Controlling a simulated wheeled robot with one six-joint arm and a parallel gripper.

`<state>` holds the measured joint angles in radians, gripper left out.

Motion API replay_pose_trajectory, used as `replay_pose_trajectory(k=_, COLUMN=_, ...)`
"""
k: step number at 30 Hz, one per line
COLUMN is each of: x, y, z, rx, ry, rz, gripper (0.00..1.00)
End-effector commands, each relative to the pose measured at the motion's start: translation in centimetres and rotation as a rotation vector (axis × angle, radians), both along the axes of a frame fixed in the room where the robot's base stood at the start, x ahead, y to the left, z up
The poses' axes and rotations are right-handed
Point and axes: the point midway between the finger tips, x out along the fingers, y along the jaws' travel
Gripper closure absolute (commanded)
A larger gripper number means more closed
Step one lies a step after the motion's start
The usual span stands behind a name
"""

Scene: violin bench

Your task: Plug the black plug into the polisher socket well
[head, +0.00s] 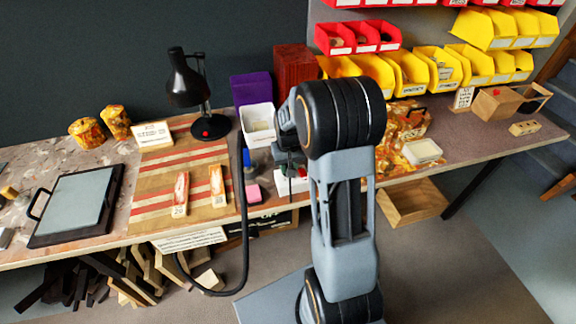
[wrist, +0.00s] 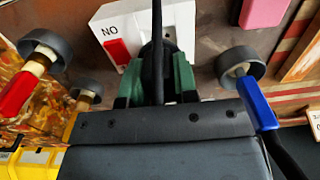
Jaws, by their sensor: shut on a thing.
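My gripper (wrist: 155,85) is shut on the black plug (wrist: 157,52), which sits between its two green finger pads. A black cord rises from the plug toward the top of the wrist view. A white block (wrist: 112,22) with a red switch and the letters "NO" lies just beyond the fingers. It also shows in the head view (head: 293,186), right below my gripper (head: 289,168). The plug and fingers hide part of the block. I cannot make out the socket well, nor whether the plug is in it or above it.
Grey round-ended tools with a red handle (wrist: 17,92) and a blue handle (wrist: 257,103) flank my gripper. A pink block (wrist: 263,11) lies nearby. A black lamp (head: 188,80) and a white bin (head: 258,122) stand behind. A black cable (head: 245,240) hangs over the bench front.

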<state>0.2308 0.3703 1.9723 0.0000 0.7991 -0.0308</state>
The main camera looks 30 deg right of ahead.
Motion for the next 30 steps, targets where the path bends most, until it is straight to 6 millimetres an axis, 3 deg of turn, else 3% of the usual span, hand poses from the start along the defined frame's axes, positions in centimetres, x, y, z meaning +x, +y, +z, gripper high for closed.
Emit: replay_pose_trajectory(k=30, x=0.0, y=0.0, z=-2.4, rx=0.0, ry=-0.001, rz=0.0, gripper=0.94)
